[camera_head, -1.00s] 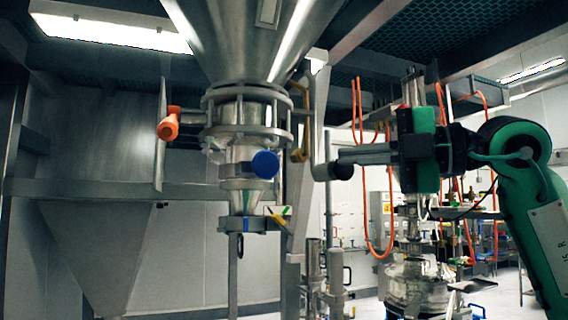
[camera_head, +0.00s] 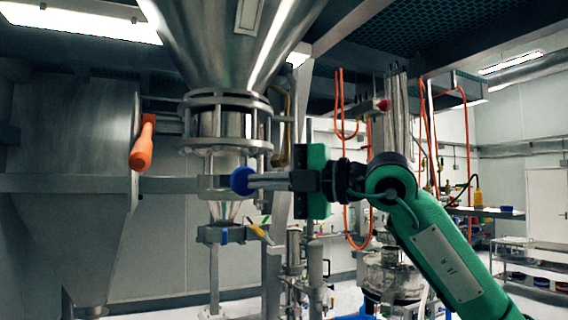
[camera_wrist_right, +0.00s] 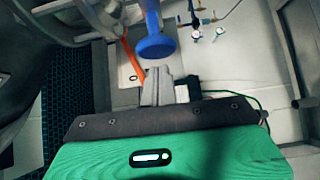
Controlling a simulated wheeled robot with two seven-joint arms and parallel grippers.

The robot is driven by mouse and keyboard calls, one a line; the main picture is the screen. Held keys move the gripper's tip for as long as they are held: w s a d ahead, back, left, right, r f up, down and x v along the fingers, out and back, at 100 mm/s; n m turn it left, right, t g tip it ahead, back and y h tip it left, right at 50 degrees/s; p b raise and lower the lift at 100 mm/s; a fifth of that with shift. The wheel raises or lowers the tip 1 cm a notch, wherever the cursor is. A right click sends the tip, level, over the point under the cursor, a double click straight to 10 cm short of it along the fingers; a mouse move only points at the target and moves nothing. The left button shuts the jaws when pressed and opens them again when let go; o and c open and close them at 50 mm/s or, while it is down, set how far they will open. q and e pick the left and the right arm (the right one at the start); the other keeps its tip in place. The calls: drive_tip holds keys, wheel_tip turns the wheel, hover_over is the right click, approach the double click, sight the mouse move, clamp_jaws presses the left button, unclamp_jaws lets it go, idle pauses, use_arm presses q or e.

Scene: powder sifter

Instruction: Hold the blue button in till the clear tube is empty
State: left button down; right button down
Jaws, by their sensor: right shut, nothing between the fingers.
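The blue button (camera_head: 241,181) is a round knob on the right side of the pipe under the steel hopper. It also shows in the right wrist view (camera_wrist_right: 155,46), just beyond my fingertips. My right gripper (camera_head: 258,181) is shut and empty, its fingers pointing left at the button. The tips overlap the button in the head view; the wrist view seems to show a small gap, so I cannot tell whether they touch. The clear tube (camera_head: 222,160) sits below the ringed flange; I cannot make out any powder in it. My left gripper is out of view.
An orange handle (camera_head: 142,145) sticks out left of the pipe. The steel hopper (camera_head: 225,45) hangs above it. A yellow-handled lever (camera_head: 258,233) is below the button. Orange hoses (camera_head: 344,110) hang behind my right arm.

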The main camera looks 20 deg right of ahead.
sight(242, 181)
drive_tip(key=shift+w+d, duration=0.1)
drive_tip(key=shift+w, duration=0.6)
drive_tip(key=shift+w, duration=1.2)
idle(6.1)
